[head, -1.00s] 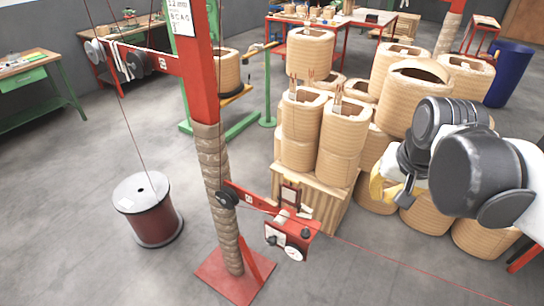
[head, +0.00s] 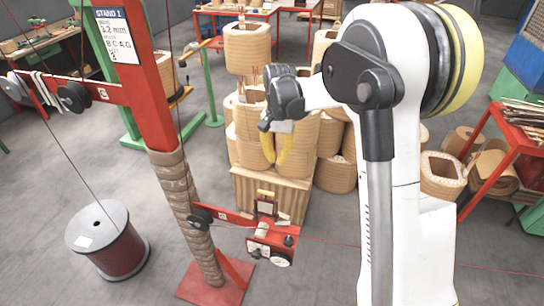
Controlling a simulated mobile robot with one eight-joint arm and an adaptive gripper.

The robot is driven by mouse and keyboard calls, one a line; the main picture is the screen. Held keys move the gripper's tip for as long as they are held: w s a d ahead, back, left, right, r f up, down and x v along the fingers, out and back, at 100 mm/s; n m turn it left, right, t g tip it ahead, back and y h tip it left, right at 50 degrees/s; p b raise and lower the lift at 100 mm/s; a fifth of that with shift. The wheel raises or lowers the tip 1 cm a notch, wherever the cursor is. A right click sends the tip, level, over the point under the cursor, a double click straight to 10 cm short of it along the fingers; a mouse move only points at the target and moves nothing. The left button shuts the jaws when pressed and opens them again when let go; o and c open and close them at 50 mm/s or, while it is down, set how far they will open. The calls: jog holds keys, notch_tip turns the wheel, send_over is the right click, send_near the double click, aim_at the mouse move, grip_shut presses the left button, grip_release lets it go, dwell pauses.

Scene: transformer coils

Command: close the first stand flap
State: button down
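The first stand is a red post (head: 141,70) with a "STAND 1" sign (head: 119,35) and a wrapped lower column (head: 184,205). A red arm (head: 228,214) sticks out low to the right from it. On its end sits a red device (head: 270,242) with dials. A small upright framed part with a yellowish top (head: 265,204) stands on the arm; it may be the flap, tilted open, but I cannot tell for sure. My gripper (head: 276,160) hangs above and behind it in the picture, yellow fingers pointing down and spread apart, empty.
Stacked tan coils (head: 247,48) stand on a wooden crate (head: 268,190) behind the gripper. A wire spool (head: 112,240) is on the floor at left. A thin red wire (head: 330,243) runs right from the device. A red table (head: 520,130) is at right.

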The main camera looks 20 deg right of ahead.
aim_at(266, 204)
jog(key=s+a+f+b, duration=0.1)
jog(key=s+a+f, duration=0.1)
jog(key=f, duration=0.5)
jog(key=shift+s+a+b, duration=0.35)
jog(key=shift+s+a, duration=0.05)
jog(key=shift+s, duration=0.3)
jog(key=shift+s, duration=0.1)
jog(key=shift+s+a+r+t, duration=0.15)
jog(key=shift+s+a+t, duration=0.1)
jog(key=shift+t, duration=0.05)
jog(key=shift+s+h, duration=0.1)
jog(key=shift+h, duration=0.2)
